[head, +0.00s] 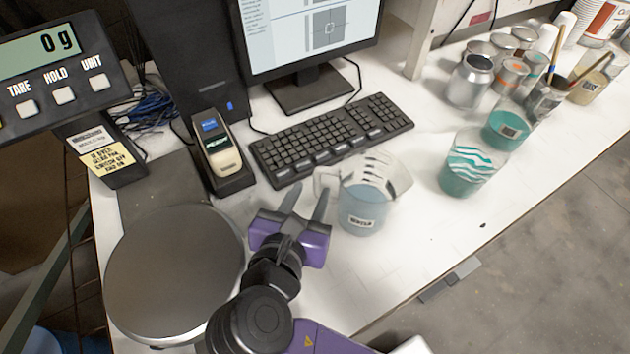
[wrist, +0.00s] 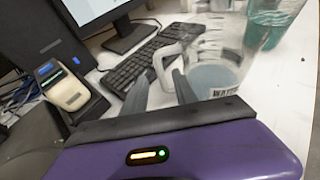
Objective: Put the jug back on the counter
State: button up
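The jug (head: 366,205) is clear plastic with a spout, a side handle and bluish liquid low inside, behind a white label. It appears to stand upright on the white counter (head: 420,235), right of the keyboard's front edge. In the wrist view the jug (wrist: 215,72) is at upper right, its handle toward my fingers. My purple gripper (head: 309,190) is left of the jug, fingers apart and pointing toward the handle. In the wrist view my gripper (wrist: 158,88) shows a gap between its fingers, with the handle just beyond the tips. I cannot tell whether a finger touches the handle.
A round metal scale plate (head: 175,270) lies left of my gripper. The keyboard (head: 330,138) and a small handheld device (head: 217,150) are behind it. Counter in front of the jug is clear.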

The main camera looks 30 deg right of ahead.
jog(key=v, duration=0.6)
jog(key=shift+s+a, duration=0.2)
jog(key=shift+s, duration=0.05)
